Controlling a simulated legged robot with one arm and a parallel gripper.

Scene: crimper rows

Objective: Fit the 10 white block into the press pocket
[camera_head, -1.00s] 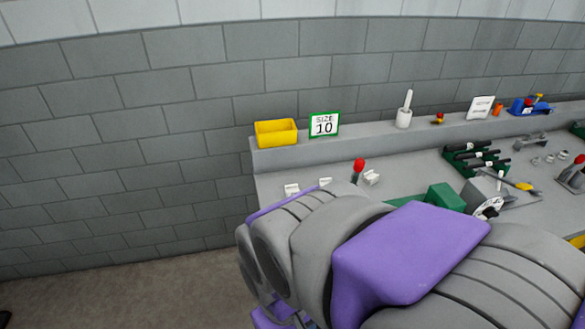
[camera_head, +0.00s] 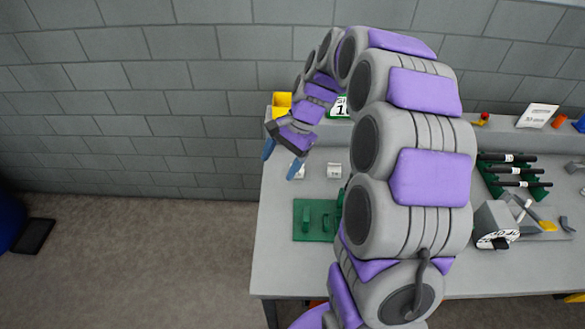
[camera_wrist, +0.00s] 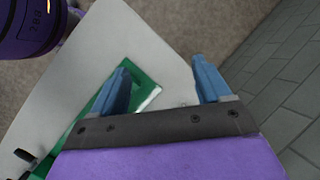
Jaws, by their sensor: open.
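My gripper (camera_head: 282,161) is open and empty, pointing down near the left end of the bench; its two blue fingers are spread in the wrist view (camera_wrist: 163,75). Two small white blocks stand on the bench: one (camera_head: 300,173) right beside the right finger, the other (camera_head: 334,171) further right. Their markings are too small to read. A green plate fixture (camera_head: 300,233) with upright green parts lies nearer me on the bench. Green also shows below the left finger in the wrist view (camera_wrist: 148,67). I cannot make out the press pocket; my arm hides part of the bench.
A sign reading size 10 (camera_head: 336,107), partly hidden, and a yellow bin (camera_head: 281,104) are at the back ledge. A green rack with black tools (camera_head: 515,171) and a grey box-shaped device (camera_head: 495,226) stand right. The bench (camera_head: 275,265) is bare at its front left.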

